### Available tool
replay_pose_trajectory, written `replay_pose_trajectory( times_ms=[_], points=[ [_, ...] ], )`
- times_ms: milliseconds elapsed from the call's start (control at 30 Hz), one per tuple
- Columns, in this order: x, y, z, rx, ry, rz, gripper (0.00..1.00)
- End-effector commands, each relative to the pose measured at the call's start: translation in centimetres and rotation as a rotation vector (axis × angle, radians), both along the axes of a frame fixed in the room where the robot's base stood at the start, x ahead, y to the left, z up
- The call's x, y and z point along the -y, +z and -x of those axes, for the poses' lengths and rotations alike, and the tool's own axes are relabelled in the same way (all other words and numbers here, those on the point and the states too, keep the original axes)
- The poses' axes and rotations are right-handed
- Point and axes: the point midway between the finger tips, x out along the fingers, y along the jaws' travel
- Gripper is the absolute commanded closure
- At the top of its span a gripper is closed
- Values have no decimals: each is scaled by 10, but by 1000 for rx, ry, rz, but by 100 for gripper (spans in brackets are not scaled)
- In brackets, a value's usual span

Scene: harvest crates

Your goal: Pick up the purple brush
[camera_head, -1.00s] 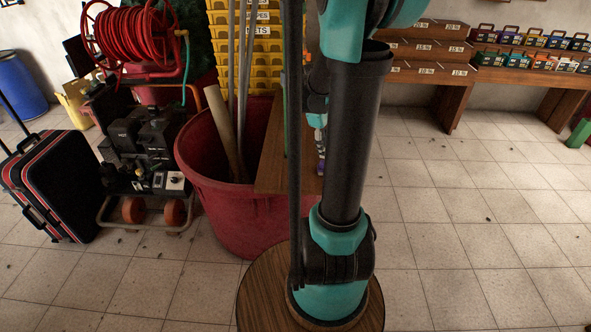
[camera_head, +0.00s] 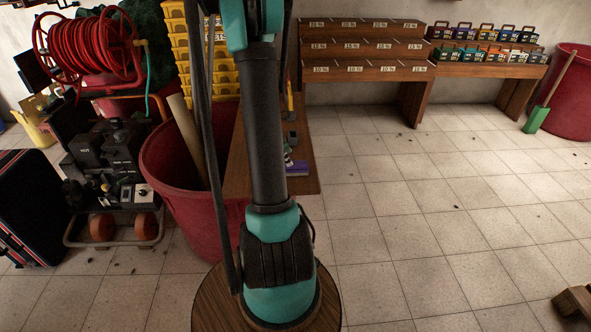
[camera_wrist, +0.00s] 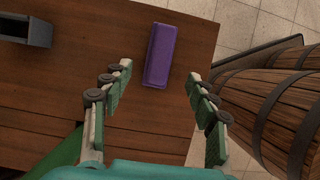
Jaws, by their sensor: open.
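The purple brush (camera_wrist: 160,55) lies on a brown wooden table (camera_wrist: 70,80) in the wrist view, a plain block shape set slightly tilted near the table's right edge. In the head view the purple brush (camera_head: 296,168) shows small at the right side of the table (camera_head: 240,160), just right of my arm. My gripper (camera_wrist: 158,72) is open and empty, with its two green-padded fingers apart on either side of the brush's near end, as seen in the wrist view. I cannot tell how high they are above the brush.
A dark grey open box (camera_wrist: 27,28) sits on the table at left. A red tub (camera_head: 165,160) stands left of the table. Tiled floor (camera_head: 420,200) at right is mostly clear.

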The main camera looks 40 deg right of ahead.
Motion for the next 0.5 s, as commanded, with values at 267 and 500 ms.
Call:
replay_pose_trajectory(
  times_ms=[267, 500],
  points=[
    [8, -23, 5, 1, 0, 0, 41],
    [23, -47, 12, 0, -1, 0, 41]
  ],
)
